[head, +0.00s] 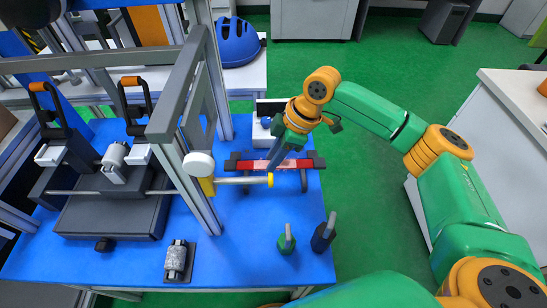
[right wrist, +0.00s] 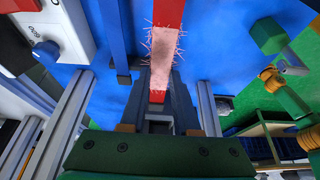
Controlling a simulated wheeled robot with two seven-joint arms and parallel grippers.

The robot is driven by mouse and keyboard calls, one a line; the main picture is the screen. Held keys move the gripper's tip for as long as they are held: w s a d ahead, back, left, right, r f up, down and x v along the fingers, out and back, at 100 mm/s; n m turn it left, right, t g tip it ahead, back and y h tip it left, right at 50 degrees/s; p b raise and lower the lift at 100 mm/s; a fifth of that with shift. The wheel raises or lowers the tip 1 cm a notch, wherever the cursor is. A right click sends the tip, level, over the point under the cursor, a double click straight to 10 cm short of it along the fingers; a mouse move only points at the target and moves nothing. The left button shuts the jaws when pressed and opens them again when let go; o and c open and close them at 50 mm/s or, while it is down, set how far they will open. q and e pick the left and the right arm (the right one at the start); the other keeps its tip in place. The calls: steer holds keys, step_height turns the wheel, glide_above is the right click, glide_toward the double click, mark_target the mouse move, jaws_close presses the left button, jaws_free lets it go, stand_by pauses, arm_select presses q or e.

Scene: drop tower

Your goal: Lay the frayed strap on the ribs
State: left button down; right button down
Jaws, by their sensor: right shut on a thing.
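The frayed strap (head: 258,165) is a red band with a pale pink, fuzzy worn stretch. In the head view it lies level near the table's right edge, between dark end pieces (head: 233,162). I cannot tell whether it rests on them or which parts are the ribs. My right gripper (head: 275,160) reaches down to the strap from above. In the right wrist view the gripper (right wrist: 158,98) is shut on the strap, and the frayed part (right wrist: 163,52) extends beyond the fingers. My left gripper is not in view.
A green-bodied piece (head: 286,241) and a dark one (head: 322,234) stand in front. A blue helmet (head: 237,43) sits behind. The blue table's (head: 235,255) front middle is clear.

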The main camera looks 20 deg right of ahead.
steer(key=shift+f+b, duration=1.6)
steer(key=shift+b, duration=0.25)
steer(key=shift+f, duration=1.1)
steer(key=c, duration=0.6)
jaws_free()
steer(key=shift+o, duration=0.2)
steer(key=shift+r, duration=0.15)
steer(key=p+v, duration=0.1)
steer(key=v, duration=0.5)
steer(key=shift+d+r, duration=0.1)
steer(key=shift+d, duration=0.05)
steer(key=shift+s+d+r, duration=0.1)
steer(key=shift+r, duration=0.15)
